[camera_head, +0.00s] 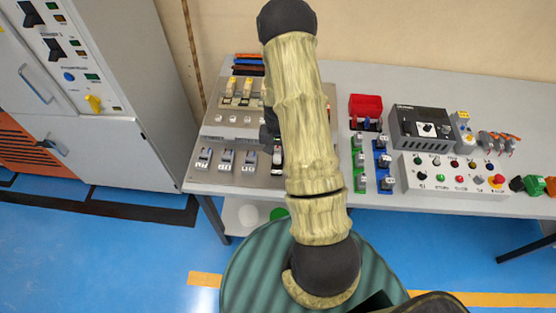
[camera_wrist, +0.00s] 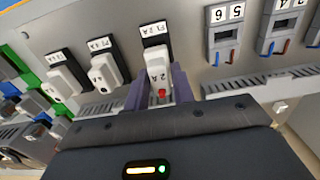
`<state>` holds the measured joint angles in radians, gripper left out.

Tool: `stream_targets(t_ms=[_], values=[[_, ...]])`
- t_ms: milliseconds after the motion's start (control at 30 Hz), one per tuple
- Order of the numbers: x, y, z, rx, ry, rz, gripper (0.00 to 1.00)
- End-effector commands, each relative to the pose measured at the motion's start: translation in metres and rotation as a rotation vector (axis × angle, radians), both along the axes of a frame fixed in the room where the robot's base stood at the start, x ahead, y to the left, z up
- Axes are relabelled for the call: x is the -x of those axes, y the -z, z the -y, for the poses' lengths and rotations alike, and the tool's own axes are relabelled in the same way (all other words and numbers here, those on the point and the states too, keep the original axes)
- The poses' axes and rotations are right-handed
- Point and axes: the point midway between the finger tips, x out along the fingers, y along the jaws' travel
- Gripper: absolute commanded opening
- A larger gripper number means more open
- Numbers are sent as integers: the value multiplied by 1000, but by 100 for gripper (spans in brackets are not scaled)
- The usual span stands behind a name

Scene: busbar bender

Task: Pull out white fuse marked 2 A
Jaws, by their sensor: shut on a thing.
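The white fuse marked 2 A (camera_wrist: 158,72), with a red dot near its lower end, is between the two purple fingers of my gripper (camera_wrist: 160,92) in the wrist view. The fingers are shut on its sides. The fuse's upper end is close to the black label (camera_wrist: 154,32) on the grey panel (camera_wrist: 185,20); whether it is still seated cannot be told. Two more white fuses, a middle one (camera_wrist: 103,72) and a left one (camera_wrist: 63,80), sit beside it under their own black labels. In the head view my arm hides most of the fuse area.
Grey terminal modules, one marked 5 6 (camera_wrist: 224,36), stand close on the right in the wrist view. In the head view, green and blue blocks (camera_head: 370,160), a red bin (camera_head: 366,106) and a control box (camera_head: 453,172) lie right of my arm. A grey cabinet (camera_head: 125,100) stands left.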

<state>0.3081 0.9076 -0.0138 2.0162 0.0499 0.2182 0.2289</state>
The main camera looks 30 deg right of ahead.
Motion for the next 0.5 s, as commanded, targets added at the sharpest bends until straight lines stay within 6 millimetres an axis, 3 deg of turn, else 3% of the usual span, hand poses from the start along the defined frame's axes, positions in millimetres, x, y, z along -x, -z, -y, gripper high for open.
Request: stream_targets(t_ms=[500], values=[[0, -41, 0, 0, 0, 0, 0]])
